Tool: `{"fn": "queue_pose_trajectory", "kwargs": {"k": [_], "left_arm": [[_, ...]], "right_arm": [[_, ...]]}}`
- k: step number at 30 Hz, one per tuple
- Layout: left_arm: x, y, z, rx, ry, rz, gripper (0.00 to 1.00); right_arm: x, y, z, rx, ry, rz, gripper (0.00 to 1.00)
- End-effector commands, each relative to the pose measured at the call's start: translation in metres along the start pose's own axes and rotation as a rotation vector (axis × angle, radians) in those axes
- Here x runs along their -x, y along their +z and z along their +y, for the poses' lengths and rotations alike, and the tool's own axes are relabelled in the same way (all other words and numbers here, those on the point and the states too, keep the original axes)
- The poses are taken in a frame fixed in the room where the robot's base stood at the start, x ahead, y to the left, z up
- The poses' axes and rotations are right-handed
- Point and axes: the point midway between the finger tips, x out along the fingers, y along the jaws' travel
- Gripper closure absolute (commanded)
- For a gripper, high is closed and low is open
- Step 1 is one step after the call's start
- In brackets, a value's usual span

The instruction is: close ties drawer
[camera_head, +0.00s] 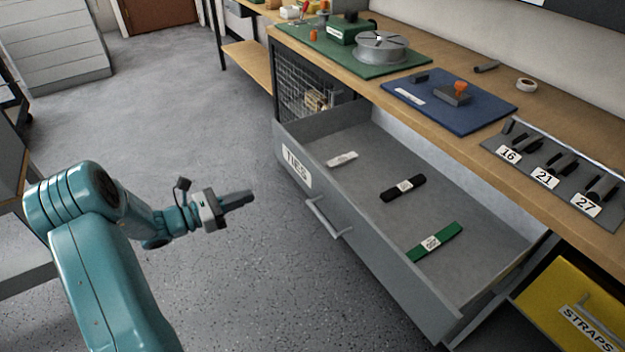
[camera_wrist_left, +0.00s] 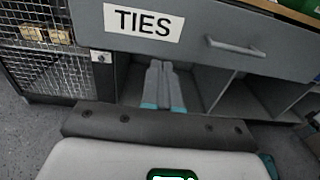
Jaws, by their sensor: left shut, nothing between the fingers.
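The ties drawer (camera_head: 375,252) is pulled out from the bench in the head view. Its grey front carries a TIES label (camera_head: 297,168) and a bar handle (camera_head: 328,217). Inside lie a white bundle (camera_head: 342,159), a black bundle (camera_head: 403,188) and a green bundle (camera_head: 434,242). My left gripper (camera_head: 237,200) is shut and empty, in front of the drawer front and apart from it. In the left wrist view the shut fingers (camera_wrist_left: 160,85) appear just below the label (camera_wrist_left: 143,24), with the handle (camera_wrist_left: 235,47) to their right. My right gripper is not in view.
The wooden bench top (camera_head: 450,146) above holds a green mat with a reel, a blue mat (camera_head: 447,100) and a numbered rack (camera_head: 560,172). A wire mesh cage (camera_head: 305,88) is beside the drawer. The floor at left is clear.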

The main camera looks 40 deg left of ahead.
Motion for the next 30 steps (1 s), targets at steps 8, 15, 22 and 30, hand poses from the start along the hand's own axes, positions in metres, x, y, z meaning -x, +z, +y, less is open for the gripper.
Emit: {"fn": "queue_pose_trajectory", "kwargs": {"k": [8, 15, 22, 30], "left_arm": [[-0.002, 0.008, 0.013, -0.004, 0.041, -0.041, 1.0], [-0.052, 0.009, 0.015, -0.004, 0.041, -0.04, 1.0], [-0.099, 0.011, 0.015, -0.003, 0.039, -0.038, 1.0], [-0.125, 0.013, 0.016, -0.003, 0.039, -0.037, 1.0]], "right_arm": [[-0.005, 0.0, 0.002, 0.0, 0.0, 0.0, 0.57], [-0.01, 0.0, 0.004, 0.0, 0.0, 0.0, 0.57], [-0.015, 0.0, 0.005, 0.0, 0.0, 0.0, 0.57], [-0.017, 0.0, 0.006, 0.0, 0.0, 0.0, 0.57]]}}
